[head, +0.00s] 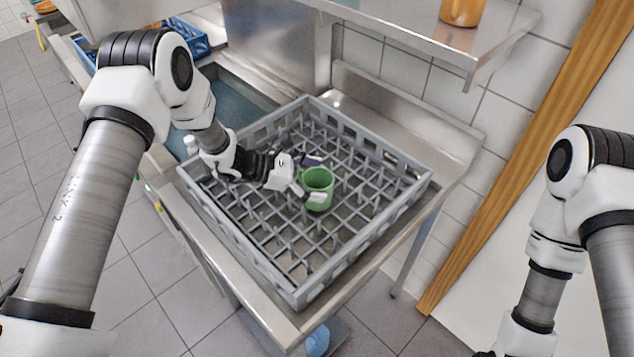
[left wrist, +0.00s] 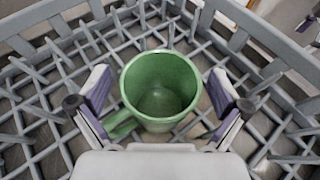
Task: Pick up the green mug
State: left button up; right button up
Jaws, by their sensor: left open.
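The green mug (head: 318,186) stands in a grey dish rack with its open mouth facing up. In the left wrist view the mug (left wrist: 160,88) is in the middle, with its handle at the lower left. My left gripper (head: 312,180) is open, with one finger on each side of the mug. In the left wrist view the left gripper's fingers (left wrist: 162,100) show gaps to the mug's wall on both sides. My right arm comes in at the right of the head view, but its gripper is not in the frame.
The grey rack (head: 250,262) has raised walls and many upright prongs around the mug. It stands on a steel counter (head: 452,150) beside a sink (head: 236,100). A steel shelf (head: 420,38) above holds an orange container (head: 462,10). A blue crate (head: 185,36) is at the back left.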

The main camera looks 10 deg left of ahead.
pick_arm(q)
jog(key=shift+w+d+f, duration=0.15)
jog(key=shift+d, duration=0.05)
jog(key=shift+a, duration=0.1)
jog(key=c, duration=1.3)
